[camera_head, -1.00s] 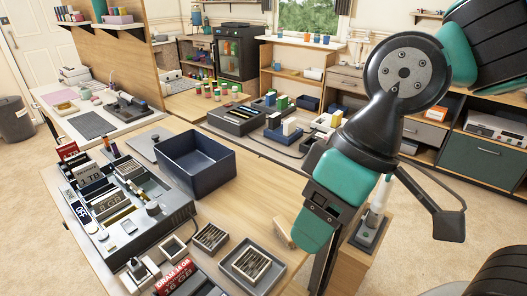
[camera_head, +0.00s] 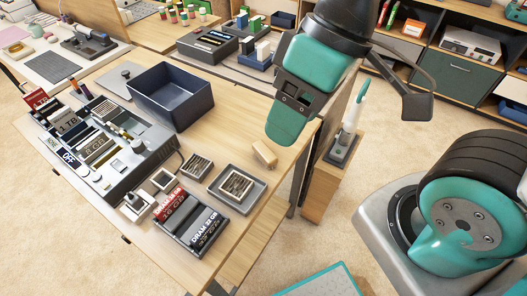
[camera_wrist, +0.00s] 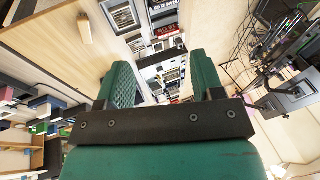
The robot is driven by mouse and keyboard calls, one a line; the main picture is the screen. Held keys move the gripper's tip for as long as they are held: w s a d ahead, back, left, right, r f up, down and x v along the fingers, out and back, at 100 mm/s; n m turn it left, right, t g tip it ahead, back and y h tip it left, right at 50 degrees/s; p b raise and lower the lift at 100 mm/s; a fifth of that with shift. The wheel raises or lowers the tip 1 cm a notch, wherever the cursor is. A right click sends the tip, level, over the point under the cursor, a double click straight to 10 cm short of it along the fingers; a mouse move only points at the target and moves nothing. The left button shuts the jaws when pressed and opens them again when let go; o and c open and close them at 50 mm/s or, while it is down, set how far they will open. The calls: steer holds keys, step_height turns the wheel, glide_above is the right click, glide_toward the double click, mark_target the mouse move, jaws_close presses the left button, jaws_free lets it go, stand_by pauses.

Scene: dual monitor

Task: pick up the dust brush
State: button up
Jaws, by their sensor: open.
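A small pale wooden block-like piece (camera_head: 264,154) lies at the right edge of the wooden table in the head view. An upright white tool with a teal top (camera_head: 353,114) stands in a dark holder (camera_head: 341,150) on a lower wooden stand, right of the table. I cannot tell for sure which of these is the dust brush. My gripper (camera_head: 286,132) hangs above the table's right edge, above and right of the wooden piece in the picture. In the wrist view my gripper (camera_wrist: 162,78) shows two green fingers apart, with nothing visible held between them.
An empty dark blue bin (camera_head: 170,95) and a grey device station (camera_head: 100,135) stand on the table (camera_head: 235,115). Small trays (camera_head: 238,184) and a DRAM box (camera_head: 192,218) lie at its front.

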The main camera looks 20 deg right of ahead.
steer(key=o, duration=0.5)
steer(key=shift+w+f, duration=0.15)
steer(key=shift+o, duration=1.2)
steer(key=w+d+f+n+h+b, duration=0.2)
steer(key=w+f+n+b, duration=0.4)
steer(key=w+f, duration=0.2)
steer(key=shift+w+n, duration=0.3)
steer(key=shift+w, duration=0.8)
steer(key=n+h+b, duration=0.2)
steer(key=n+b, duration=0.2)
steer(key=n, duration=0.2)
glide_above(265, 151)
step_height(265, 151, down, 7)
steer(key=shift+n, duration=0.3)
step_height(265, 151, down, 17)
steer(key=b, duration=0.2)
steer(key=shift+w+f+b, duration=0.1)
steer(key=shift+f+b, duration=0.1)
steer(key=shift+b, duration=0.15)
